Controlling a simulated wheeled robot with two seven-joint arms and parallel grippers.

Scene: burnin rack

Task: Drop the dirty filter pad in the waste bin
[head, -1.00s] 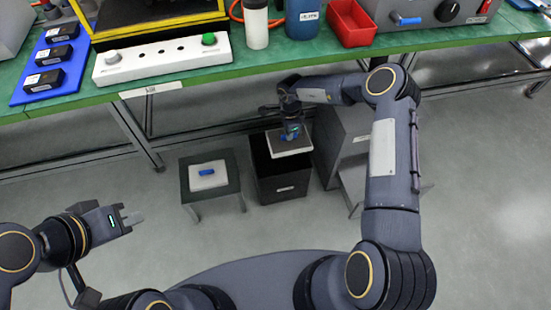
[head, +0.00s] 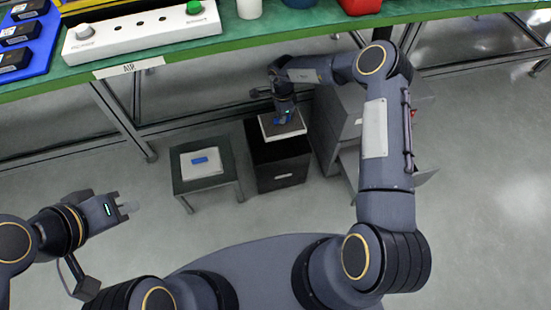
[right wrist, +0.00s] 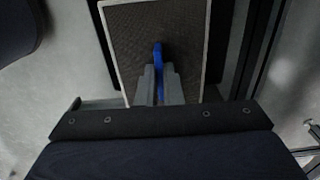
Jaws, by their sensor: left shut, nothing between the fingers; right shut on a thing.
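The dirty filter pad (head: 283,126) is a grey-brown square with a pale rim and a blue tab. In the right wrist view the pad (right wrist: 187,35) shows its dark mesh face. My right gripper (right wrist: 158,85) is shut on the blue tab (right wrist: 157,55). It holds the pad over the mouth of the black waste bin (head: 283,172); I cannot tell whether the pad touches the rim. The pad hides most of the bin's opening. My left gripper (head: 126,206) is shut and empty, over the floor at the left.
A small dark stand (head: 213,183) left of the bin bears a white pad (head: 201,163) with a blue tab. A grey cabinet (head: 338,125) stands right of the bin. The green workbench (head: 180,54) runs above and behind. Open floor lies in front.

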